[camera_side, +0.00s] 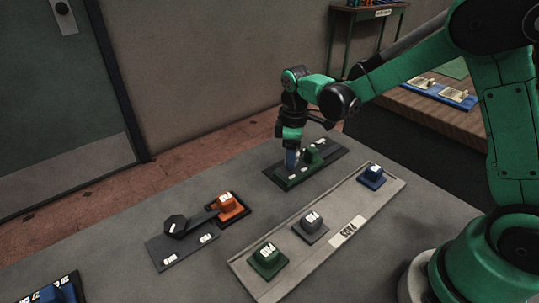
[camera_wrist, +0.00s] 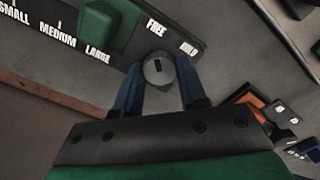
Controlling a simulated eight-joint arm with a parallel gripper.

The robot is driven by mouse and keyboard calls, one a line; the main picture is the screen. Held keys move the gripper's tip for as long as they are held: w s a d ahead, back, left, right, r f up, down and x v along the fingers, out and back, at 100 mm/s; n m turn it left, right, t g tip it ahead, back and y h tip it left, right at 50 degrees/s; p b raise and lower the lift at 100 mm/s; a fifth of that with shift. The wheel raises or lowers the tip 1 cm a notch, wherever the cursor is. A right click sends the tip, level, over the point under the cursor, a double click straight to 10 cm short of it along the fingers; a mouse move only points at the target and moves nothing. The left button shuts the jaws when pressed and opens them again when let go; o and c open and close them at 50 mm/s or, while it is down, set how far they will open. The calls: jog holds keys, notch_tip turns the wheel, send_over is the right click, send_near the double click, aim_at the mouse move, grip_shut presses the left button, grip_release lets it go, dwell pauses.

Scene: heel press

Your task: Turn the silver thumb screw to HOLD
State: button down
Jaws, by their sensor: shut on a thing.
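The silver thumb screw (camera_wrist: 160,72) is a round grey knob with a short dark mark on its top. It stands by the edge of a dark plate (camera_wrist: 72,47). White words FREE (camera_wrist: 155,27) and HOLD (camera_wrist: 188,48) are printed beside it. The dark mark points up the picture, toward FREE rather than HOLD. My gripper (camera_wrist: 159,82) has its two blue fingers on either side of the screw and is shut on it. In the side view my gripper (camera_side: 291,159) points down at the plate (camera_side: 330,149); the screw is hidden there.
A green block (camera_wrist: 108,24) sits on the same plate, by SMALL, MEDIUM and LARGE labels. In the side view, a grey tray (camera_side: 382,203) holds green, grey and blue blocks. A dark lever with an orange block (camera_side: 229,206) is at the left. Bare table lies between.

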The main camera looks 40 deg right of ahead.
jog(key=m, duration=0.8)
jog(key=shift+m, duration=0.4)
jog(key=m, duration=0.4)
jog(key=shift+m, duration=2.3)
jog(key=shift+c, duration=2.4)
grip_release()
jog(key=shift+d, duration=0.1)
